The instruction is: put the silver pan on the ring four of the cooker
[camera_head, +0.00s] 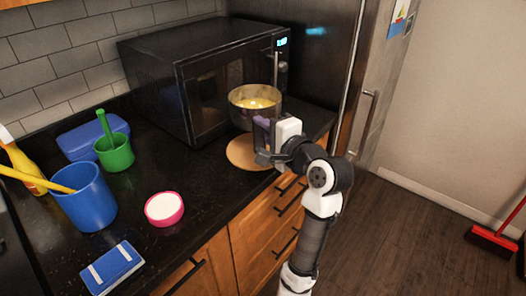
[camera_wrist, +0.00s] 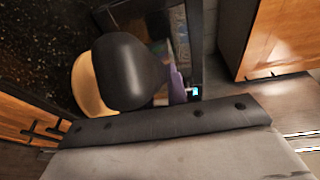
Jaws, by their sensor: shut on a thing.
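The silver pan (camera_head: 241,115), with something yellow inside, is in front of the microwave in the head view. It looks upright and seems to be raised above a round wooden board (camera_head: 240,152). My gripper (camera_head: 264,137) is at the near side of the pan, shut on a part of it, by a purple piece (camera_head: 262,122). The exact hold is hidden by the fingers. The wrist view shows a dark rounded shape that I cannot identify, with a purple piece (camera_wrist: 177,85) beside it and the board's edge (camera_wrist: 85,90) behind. No cooker ring is clearly visible.
The black microwave (camera_head: 150,75) stands close behind the pan, and a fridge (camera_head: 318,65) is to the right. On the counter's left are a green pot (camera_head: 115,153), blue bucket (camera_head: 85,205), pink-rimmed tub (camera_head: 164,209) and blue box (camera_head: 112,268). The counter between them and the board is clear.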

